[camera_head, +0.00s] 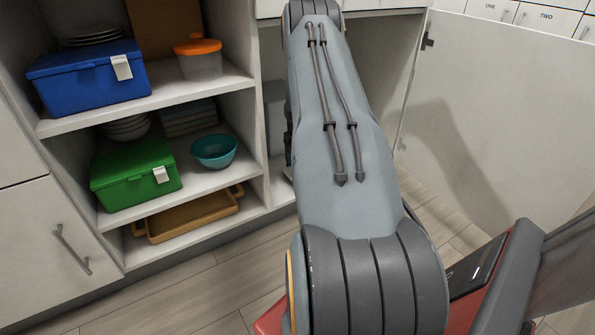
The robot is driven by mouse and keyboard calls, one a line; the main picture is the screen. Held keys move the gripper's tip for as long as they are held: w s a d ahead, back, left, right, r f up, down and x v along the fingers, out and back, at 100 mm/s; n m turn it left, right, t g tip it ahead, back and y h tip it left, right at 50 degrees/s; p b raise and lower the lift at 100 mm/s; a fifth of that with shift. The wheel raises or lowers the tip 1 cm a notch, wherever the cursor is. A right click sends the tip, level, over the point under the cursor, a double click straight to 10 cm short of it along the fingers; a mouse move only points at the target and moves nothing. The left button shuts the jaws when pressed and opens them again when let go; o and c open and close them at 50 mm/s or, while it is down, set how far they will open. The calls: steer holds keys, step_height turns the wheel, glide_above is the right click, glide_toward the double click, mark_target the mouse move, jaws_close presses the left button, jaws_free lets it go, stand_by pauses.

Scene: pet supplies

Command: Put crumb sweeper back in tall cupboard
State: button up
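My arm reaches up the middle of the head view and away into an open white cupboard compartment (385,70), covering much of it. A white cupboard door (490,110) stands swung open to the right of my arm. I cannot tell whether this is the tall cupboard, as its top is out of the picture. My gripper is hidden beyond my arm or out of the picture. I see no crumb sweeper, and I cannot tell whether my gripper holds it.
Open shelves (205,88) on the left hold a blue box (85,82), an orange-lidded container (199,62), a green box (130,180), a teal bowl (214,151) and a tan tray (195,215). Bare wooden floor (185,290) lies in front. Labelled drawers (540,18) stand beyond the door.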

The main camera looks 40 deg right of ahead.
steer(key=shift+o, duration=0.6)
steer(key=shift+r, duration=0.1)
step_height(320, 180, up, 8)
steer(key=p, duration=0.3)
steer(key=shift+p, duration=0.4)
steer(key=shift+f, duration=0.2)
